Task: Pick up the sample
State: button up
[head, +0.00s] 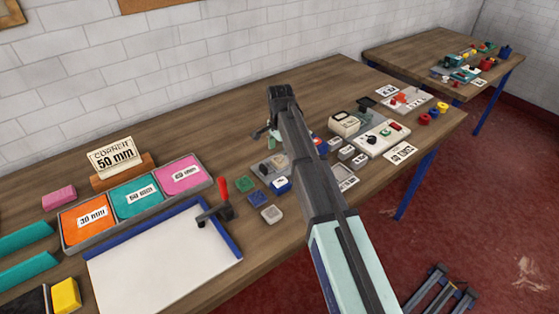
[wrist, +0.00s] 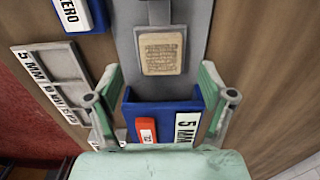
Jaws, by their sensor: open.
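A beige square with dark printed lines (wrist: 161,54), the likeliest sample, lies on a grey plate (wrist: 192,60) in the wrist view. A blue block (wrist: 165,107) with a red-orange tab (wrist: 146,130) and a "5 MM" label (wrist: 187,127) is just below it. My gripper (wrist: 160,78) is open, its pale green fingers on either side of the blue block, with nothing clearly held. Whether the fingers touch the block I cannot tell. In the head view my gripper (head: 266,133) is partly hidden by my arm, above the workbench (head: 320,85).
A grey labelled frame (wrist: 65,72) and a blue and white "ZERO" block (wrist: 75,14) lie left of my gripper. The head view shows a white board (head: 160,265), a tray of coloured swatches (head: 75,248) and a cream device (head: 345,123). Small squares lie near my arm.

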aim_at(279, 160)
jog(key=shift+w+f+p, duration=0.1)
jog(key=shift+f+p, duration=0.35)
jog(key=shift+f, duration=1.25)
jog(key=shift+c, duration=0.3)
jog(key=c, duration=1.2)
